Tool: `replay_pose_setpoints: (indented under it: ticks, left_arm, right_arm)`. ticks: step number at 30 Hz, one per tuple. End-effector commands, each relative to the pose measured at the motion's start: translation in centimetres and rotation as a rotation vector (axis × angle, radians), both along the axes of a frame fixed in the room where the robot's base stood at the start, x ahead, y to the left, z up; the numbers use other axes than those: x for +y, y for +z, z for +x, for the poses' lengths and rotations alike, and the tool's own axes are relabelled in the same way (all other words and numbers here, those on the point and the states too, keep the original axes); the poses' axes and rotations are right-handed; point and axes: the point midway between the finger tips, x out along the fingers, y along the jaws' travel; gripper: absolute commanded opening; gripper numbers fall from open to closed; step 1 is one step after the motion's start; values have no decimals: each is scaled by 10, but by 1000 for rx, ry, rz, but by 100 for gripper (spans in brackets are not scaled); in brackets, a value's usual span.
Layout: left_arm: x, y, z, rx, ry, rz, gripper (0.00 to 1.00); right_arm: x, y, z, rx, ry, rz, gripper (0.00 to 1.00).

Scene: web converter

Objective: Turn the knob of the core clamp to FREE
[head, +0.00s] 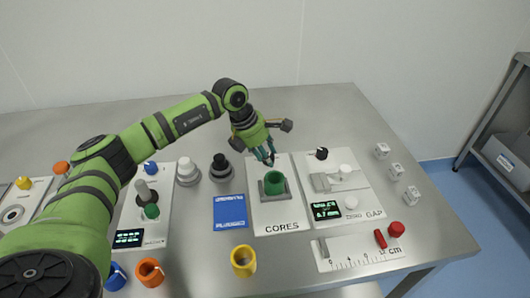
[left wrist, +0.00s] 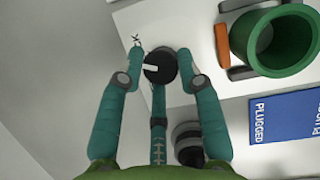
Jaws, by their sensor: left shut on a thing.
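The core clamp is the white panel marked CORES (head: 281,226), with a green core (head: 274,183) standing in a grey holder. The core also shows at the upper right of the left wrist view (left wrist: 240,40). The clamp's black knob (left wrist: 161,66) has a white pointer directed left in the left wrist view. My left gripper (head: 268,160) reaches down over the panel's far end. Its teal fingers stand around the knob and are shut on it. In the head view the gripper hides the knob. The FREE marking cannot be made out. My right gripper is not in view.
A blue card (head: 230,212) lies left of the panel, with a black-topped knob piece (head: 220,168) behind it. A gap gauge panel (head: 340,175) stands close on the right. A yellow ring (head: 243,261) lies in front. The table's back is clear.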

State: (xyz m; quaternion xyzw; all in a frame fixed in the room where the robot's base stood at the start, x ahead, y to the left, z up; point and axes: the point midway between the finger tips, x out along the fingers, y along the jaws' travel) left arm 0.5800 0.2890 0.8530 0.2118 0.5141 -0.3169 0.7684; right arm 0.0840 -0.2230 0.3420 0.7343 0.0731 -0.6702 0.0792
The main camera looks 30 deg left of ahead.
Motion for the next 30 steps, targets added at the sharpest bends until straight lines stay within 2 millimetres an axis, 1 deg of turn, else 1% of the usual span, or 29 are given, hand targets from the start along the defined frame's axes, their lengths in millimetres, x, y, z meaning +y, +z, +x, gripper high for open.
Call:
replay_pose_setpoints:
  ticks: [1,11,30]
  left_arm:
    - [-6,0,-1,0,32,-10,3]
    - [-9,-1,-1,-2,341,-11,3]
    - [-13,0,0,-5,924,-15,3]
  right_arm:
    - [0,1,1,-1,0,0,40]
    - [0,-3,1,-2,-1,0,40]
    - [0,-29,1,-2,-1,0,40]
